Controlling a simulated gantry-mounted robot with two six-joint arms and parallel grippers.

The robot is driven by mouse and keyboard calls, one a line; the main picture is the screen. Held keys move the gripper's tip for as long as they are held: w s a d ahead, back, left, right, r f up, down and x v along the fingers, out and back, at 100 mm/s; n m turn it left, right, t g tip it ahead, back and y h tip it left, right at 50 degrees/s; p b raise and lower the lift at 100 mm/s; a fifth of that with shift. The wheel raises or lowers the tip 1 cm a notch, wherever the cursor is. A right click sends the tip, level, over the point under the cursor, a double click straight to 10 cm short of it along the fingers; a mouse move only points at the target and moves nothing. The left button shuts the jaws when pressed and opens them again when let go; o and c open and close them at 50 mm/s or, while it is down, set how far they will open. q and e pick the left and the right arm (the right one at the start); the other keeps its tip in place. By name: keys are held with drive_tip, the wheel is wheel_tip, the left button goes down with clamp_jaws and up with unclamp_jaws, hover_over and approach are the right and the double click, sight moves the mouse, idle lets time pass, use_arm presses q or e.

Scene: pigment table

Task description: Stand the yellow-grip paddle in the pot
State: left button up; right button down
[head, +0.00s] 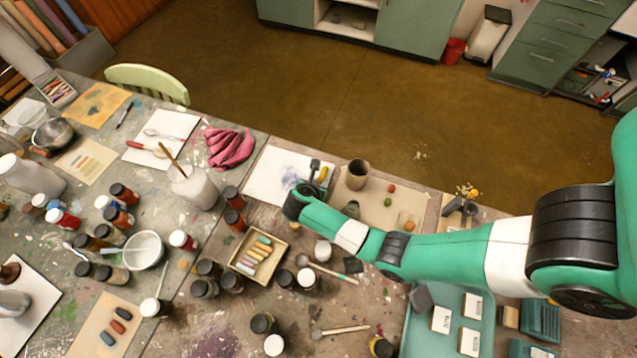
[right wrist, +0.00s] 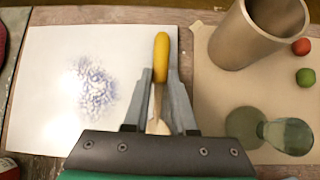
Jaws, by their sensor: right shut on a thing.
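The yellow-grip paddle (right wrist: 161,55) is between the fingers of my right gripper (right wrist: 160,100), which is shut on it. Its yellow grip points away from the gripper in the right wrist view, and its pale lower part runs back between the fingers. In the head view the yellow grip (head: 323,174) shows beside my right gripper (head: 318,178), over or on the white sheet. The pot (right wrist: 258,38) is a brown-grey open cylinder, upright, to the right of the paddle and apart from it. It also shows in the head view (head: 357,174). My left gripper is not in view.
A white sheet with a purple print (right wrist: 95,85) lies below left. A greenish glass vessel (right wrist: 288,135), a red ball (right wrist: 301,46) and a green ball (right wrist: 304,77) are near the pot. A pink cloth (head: 229,147) and a tray of crayons (head: 240,266) lie left of the arm.

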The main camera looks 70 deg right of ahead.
drive_tip(key=c, duration=0.7)
unclamp_jaws()
drive_tip(key=shift+f, duration=0.1)
drive_tip(key=shift+r, duration=0.3)
drive_tip(key=p+v, duration=0.4)
drive_tip(key=v, duration=0.7)
drive_tip(key=shift+s+a+r, duration=0.1)
drive_tip(key=shift+a+r, duration=0.15)
drive_tip(key=shift+a, duration=0.05)
